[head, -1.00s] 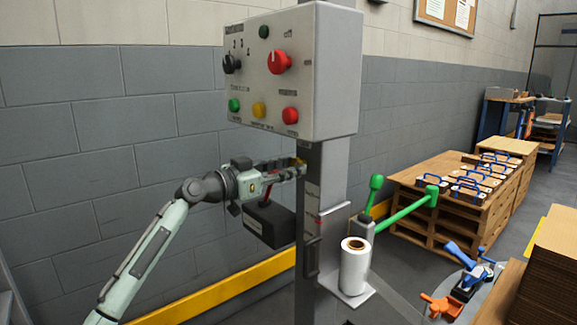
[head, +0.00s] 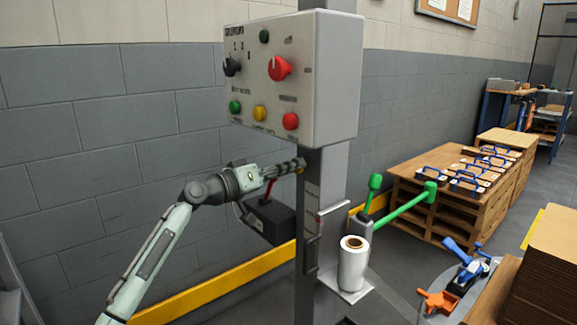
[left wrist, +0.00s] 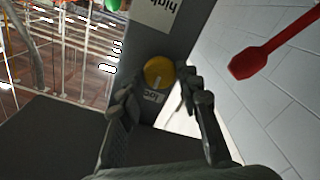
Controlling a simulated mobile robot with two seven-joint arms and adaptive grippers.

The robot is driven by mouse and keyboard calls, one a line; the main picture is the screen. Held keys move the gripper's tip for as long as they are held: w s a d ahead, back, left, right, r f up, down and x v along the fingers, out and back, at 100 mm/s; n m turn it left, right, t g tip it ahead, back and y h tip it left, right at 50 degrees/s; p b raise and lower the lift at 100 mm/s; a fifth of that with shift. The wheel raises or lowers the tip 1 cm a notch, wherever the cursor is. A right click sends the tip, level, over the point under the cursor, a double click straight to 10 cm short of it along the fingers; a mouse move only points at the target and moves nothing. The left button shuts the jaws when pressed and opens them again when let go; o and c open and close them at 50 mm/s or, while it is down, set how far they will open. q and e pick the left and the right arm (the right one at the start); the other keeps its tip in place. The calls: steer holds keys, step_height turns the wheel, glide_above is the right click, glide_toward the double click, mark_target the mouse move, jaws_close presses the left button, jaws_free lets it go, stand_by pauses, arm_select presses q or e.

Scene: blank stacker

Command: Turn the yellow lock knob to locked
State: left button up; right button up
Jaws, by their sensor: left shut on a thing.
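The yellow lock knob (left wrist: 158,70) shows in the left wrist view on a dark grey column, with a pale line on its face. My right gripper is in neither view.
The control box (head: 318,85) with knobs and buttons hangs just above my left gripper. A black box with a red lever (head: 268,220) is below the wrist. Green-ended handles (head: 405,208) and a white roll (head: 353,268) stand to the right.

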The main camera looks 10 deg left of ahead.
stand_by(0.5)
arm_select(q)
steer(key=o, duration=1.1)
steer(key=shift+o, duration=0.2)
steer(key=v, duration=1.2)
steer(key=s+d+f+g+y, duration=0.1)
steer(key=s+f+g+y, duration=0.35)
steer(key=f, duration=1.05)
steer(key=s+d+f+g+y, duration=0.15)
steer(key=s+f, duration=0.55)
steer(key=f, duration=0.9)
steer(key=s+a+f+g+y, duration=0.2)
steer(key=s+f, duration=0.5)
steer(key=s, duration=0.4)
steer(key=s+a+f+g+y, duration=0.3)
steer(key=s+f, duration=0.5)
steer(key=s, duration=0.4)
steer(key=shift+a+f+m+y, duration=0.25)
steer(key=shift+a+m+y, duration=0.15)
steer(key=shift+a+y, duration=0.3)
